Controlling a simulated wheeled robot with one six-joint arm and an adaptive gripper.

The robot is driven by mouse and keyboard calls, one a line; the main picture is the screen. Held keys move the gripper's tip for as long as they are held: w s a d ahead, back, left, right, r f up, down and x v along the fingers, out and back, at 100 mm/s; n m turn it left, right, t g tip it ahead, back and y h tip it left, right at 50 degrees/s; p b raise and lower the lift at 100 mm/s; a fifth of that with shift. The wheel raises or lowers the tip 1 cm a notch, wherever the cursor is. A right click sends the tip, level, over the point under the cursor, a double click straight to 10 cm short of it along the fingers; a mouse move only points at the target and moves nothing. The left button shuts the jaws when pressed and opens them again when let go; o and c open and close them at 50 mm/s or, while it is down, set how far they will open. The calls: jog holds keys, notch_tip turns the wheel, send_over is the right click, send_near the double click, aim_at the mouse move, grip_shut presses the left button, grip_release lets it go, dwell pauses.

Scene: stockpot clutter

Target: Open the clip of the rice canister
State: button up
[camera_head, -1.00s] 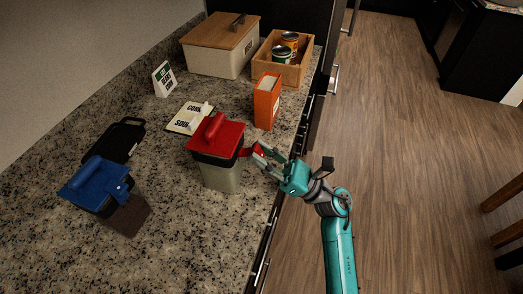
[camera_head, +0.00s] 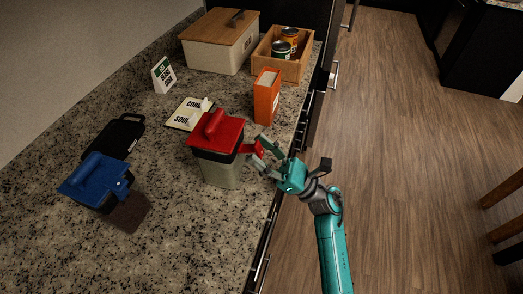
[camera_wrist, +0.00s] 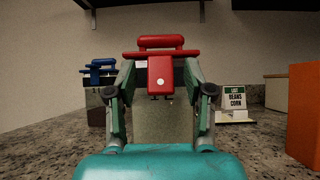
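A canister with a red lid (camera_head: 229,133) and a pale body (camera_head: 221,173) stands upright near the counter's front edge. No rice label is legible on it. Its red clip (camera_head: 251,151) juts from the lid on the side facing my gripper (camera_head: 261,153). My gripper (camera_wrist: 159,73) is open, one finger on each side of the clip, with gaps visible. Whether any fingertip touches the clip or lid is unclear.
A blue-lidded canister (camera_head: 95,181) stands at left, by a black board (camera_head: 112,138). An orange box (camera_head: 266,97) is behind the red-lidded canister. A crate with cans (camera_head: 294,70), a wooden-lidded bin (camera_head: 216,54), a card (camera_head: 162,75) and a booklet (camera_head: 184,114) stand or lie farther back.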

jog(key=v, duration=1.2)
jog(key=shift+s+f+t, duration=0.1)
jog(key=shift+t, duration=0.2)
jog(key=s+d+f+n+t+h, duration=0.1)
jog(key=s+d+f+n+h, duration=0.1)
jog(key=s+n+h, duration=0.5)
jog(key=s+d+f+n+t+h, duration=0.2)
jog(key=s+n+h, duration=0.5)
jog(key=s, duration=0.8)
jog(key=s+d+f+n+t+h, duration=0.2)
jog(key=s+f+n+h, duration=0.2)
jog(key=s+n+h, duration=0.4)
jog(key=s+h, duration=0.2)
jog(key=s, duration=0.2)
jog(key=shift+d+f, duration=0.2)
jog(key=shift+d, duration=0.05)
